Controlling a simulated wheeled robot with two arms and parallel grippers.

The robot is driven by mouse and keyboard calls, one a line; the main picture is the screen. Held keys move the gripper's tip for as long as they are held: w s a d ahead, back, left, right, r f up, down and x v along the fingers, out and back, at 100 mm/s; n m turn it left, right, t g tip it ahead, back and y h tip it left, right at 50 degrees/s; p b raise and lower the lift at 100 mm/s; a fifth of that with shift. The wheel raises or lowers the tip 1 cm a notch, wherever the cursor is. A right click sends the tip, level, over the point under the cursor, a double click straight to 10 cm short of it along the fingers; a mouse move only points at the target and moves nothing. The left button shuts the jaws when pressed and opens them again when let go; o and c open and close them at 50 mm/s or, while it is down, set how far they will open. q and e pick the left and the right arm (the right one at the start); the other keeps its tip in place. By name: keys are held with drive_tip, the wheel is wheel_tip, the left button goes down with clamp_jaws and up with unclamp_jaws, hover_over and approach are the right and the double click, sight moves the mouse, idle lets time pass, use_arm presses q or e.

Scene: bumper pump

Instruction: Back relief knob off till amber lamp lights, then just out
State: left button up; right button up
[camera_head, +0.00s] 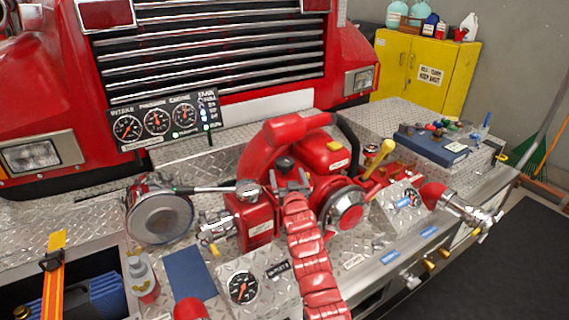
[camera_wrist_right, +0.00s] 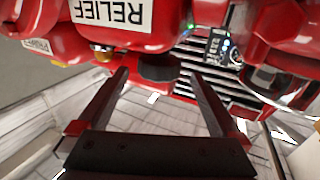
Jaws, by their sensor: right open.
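The relief knob (camera_wrist_right: 158,68) is dark and sits beside the white RELIEF label (camera_wrist_right: 112,12) on the red pump body, upside down in the right wrist view. My right gripper (camera_wrist_right: 160,78) is open, its two dark fingers on either side of the knob in that view; contact cannot be told. In the head view my right gripper (camera_head: 291,182) is over the red pump (camera_head: 325,157), at a dark knob (camera_head: 285,163). The gauge panel (camera_head: 165,120) has small lamps at its right side. Green lights show; I cannot make out a lit amber lamp. My left gripper is not in view.
A round metal-rimmed cap (camera_head: 160,215) and a lever stand left of the pump. A pressure gauge box (camera_head: 243,288) is in front. A blue case (camera_head: 430,145) and a yellow cabinet (camera_head: 425,70) are at the right.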

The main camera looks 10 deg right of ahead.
sight(285, 163)
drive_tip(key=w+b, duration=0.2)
drive_tip(key=w, duration=0.3)
drive_tip(key=shift+f, duration=0.2)
drive_tip(key=shift+w+d+r+b, duration=0.15)
drive_tip(key=shift+w+b, duration=0.3)
drive_tip(key=shift+w, duration=0.2)
drive_tip(key=shift+c, duration=0.3)
drive_tip(key=c, duration=1.1)
drive_tip(key=y+p, duration=0.1)
drive_tip(key=p, duration=0.2)
drive_tip(key=r+n+y+p, duration=0.1)
drive_tip(key=p, duration=0.3)
drive_tip(key=shift+w+d, duration=0.1)
drive_tip(key=shift+f, duration=0.25)
drive_tip(key=shift+n+y+p, duration=0.3)
drive_tip(key=shift+n+p, duration=0.05)
drive_tip(key=shift+n, duration=0.05)
drive_tip(key=shift+y, duration=0.3)
